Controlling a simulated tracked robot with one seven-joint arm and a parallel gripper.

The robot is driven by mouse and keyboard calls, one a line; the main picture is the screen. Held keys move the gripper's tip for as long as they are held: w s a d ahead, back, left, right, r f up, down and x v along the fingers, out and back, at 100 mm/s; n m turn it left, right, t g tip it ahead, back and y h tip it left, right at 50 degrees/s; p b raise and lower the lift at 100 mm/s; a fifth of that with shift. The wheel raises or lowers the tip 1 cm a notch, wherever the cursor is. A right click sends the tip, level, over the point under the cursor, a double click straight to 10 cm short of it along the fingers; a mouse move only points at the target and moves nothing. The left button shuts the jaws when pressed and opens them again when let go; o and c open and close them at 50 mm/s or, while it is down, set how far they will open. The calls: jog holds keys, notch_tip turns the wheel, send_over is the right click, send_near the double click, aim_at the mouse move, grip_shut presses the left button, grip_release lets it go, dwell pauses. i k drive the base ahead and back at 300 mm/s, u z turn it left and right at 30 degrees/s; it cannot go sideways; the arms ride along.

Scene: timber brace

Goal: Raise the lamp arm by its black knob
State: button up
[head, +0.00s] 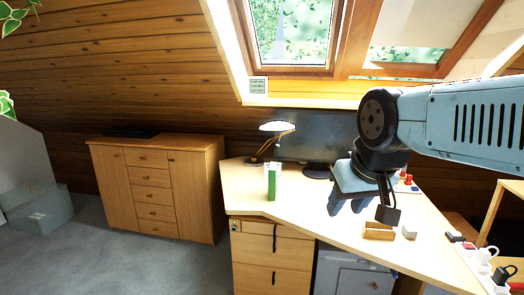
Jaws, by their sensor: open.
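The desk lamp stands at the back left of the desk (300,195), in front of the dark monitor (318,137). It has a pale shade (275,126), a thin wood-coloured lamp arm (271,146) and a small dark base (255,160). The black knob is too small to make out for certain. My gripper (348,207) points down over the right part of the desk, to the right of the lamp and well apart from it. Its fingers are apart and nothing shows between them.
A green and white carton (273,182) stands in front of the lamp. A small wooden holder (379,231) and a grey block (409,232) lie near the desk's front edge. The desk's left middle is mostly clear.

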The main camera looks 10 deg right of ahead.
aim_at(277, 146)
jog(key=z, duration=0.15)
jog(key=i, duration=0.95)
jog(key=u, duration=0.1)
